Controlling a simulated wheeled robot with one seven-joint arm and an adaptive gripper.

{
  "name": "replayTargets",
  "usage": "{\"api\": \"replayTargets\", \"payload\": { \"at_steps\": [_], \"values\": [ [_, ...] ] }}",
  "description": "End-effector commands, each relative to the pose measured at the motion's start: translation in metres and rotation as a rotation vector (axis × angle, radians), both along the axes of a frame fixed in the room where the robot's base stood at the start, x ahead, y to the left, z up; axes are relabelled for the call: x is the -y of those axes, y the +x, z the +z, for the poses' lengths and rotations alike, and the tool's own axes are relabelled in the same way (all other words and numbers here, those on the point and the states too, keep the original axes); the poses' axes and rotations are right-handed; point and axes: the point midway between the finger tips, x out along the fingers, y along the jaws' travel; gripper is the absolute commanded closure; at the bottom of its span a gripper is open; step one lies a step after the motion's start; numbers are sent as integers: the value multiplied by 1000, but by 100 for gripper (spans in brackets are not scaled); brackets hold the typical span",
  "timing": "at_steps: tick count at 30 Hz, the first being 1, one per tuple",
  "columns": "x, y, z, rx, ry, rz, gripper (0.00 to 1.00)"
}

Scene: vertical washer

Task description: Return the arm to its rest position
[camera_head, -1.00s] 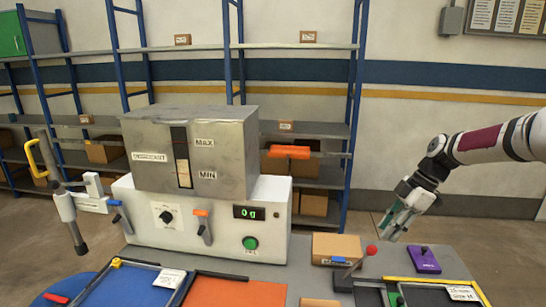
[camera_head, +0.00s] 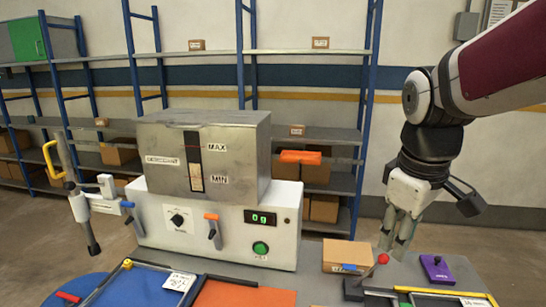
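My gripper (camera_head: 396,232) hangs at the right, pointing down, above or behind the back right part of the table (camera_head: 320,287). Its fingers look slim and close together, and their tips are partly hidden near the cardboard box, so I cannot tell how far apart they are. I see nothing clearly held in it. My arm comes in from the upper right, with a dark red band on its link. The vertical washer (camera_head: 215,225) stands left of my gripper, with a grey metal tank on a white base. Its display reads 0g.
A cardboard box (camera_head: 345,256), a red-knobbed lever (camera_head: 370,272) and a purple block (camera_head: 437,268) lie near my gripper. Orange (camera_head: 240,294) and blue mats are at the front left. A white stand with a yellow handle (camera_head: 50,160) is far left. Shelves line the back wall.

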Motion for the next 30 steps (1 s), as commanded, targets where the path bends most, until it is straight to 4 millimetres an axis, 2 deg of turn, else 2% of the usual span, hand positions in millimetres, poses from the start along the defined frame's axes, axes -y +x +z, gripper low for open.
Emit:
{"api": "replayTargets", "payload": {
  "at_steps": [1, 6, 15, 21, 30],
  "values": [
    [-4, -14, 5, 30, 3, -43, 70],
    [-12, -55, 15, 125, 48, -213, 70],
    [-21, -117, 12, 257, 204, -469, 70],
    [-23, -133, 6, 287, 271, -546, 70],
    [-23, -135, 6, 289, 279, -557, 70]
  ]
}}
